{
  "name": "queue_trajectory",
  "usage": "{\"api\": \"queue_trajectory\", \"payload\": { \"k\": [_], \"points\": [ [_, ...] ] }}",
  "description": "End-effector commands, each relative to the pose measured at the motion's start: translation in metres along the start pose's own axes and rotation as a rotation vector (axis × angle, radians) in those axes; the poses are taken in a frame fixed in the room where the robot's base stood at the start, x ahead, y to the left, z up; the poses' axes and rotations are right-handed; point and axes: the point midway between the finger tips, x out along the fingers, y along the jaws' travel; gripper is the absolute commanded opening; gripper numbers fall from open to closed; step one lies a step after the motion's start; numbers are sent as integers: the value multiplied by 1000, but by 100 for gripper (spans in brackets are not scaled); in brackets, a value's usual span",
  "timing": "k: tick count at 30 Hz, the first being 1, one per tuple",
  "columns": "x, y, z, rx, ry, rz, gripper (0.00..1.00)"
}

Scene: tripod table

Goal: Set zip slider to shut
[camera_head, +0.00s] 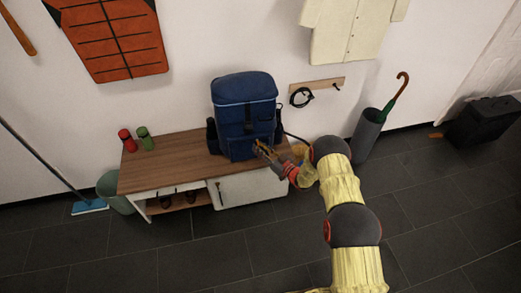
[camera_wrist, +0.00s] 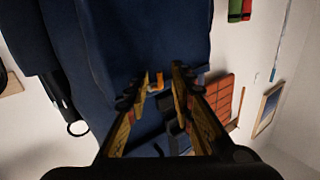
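A blue backpack (camera_head: 243,104) stands upright on the wooden top of a low cabinet. It fills much of the wrist view (camera_wrist: 85,75). A small orange tab (camera_wrist: 158,80) shows against the blue cloth between my fingertips in the wrist view; it looks like the zip slider, but it is too small to be sure. My gripper (camera_head: 260,147) is at the lower front of the backpack. In the wrist view the gripper (camera_wrist: 160,82) is open, with a gap between its fingers. I cannot tell whether a finger touches the tab. The zip's line is not clear.
The cabinet (camera_head: 160,160) also carries a red bottle (camera_head: 126,140) and a green bottle (camera_head: 144,138) at left. An umbrella stand (camera_head: 367,133) is at right. A bin (camera_head: 115,190) and broom (camera_head: 88,206) are at left. The floor in front is clear.

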Motion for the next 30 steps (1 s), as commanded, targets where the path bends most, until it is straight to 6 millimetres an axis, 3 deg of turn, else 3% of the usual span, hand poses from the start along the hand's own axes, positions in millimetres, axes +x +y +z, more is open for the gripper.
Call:
{"api": "queue_trajectory", "payload": {
  "k": [7, 19, 30],
  "points": [
    [0, 0, 0, 0, 0, 1, 23],
    [0, 0, 0, 0, 0, 1, 0],
    [0, 0, 0, 1, 0, 1, 0]
  ]
}}
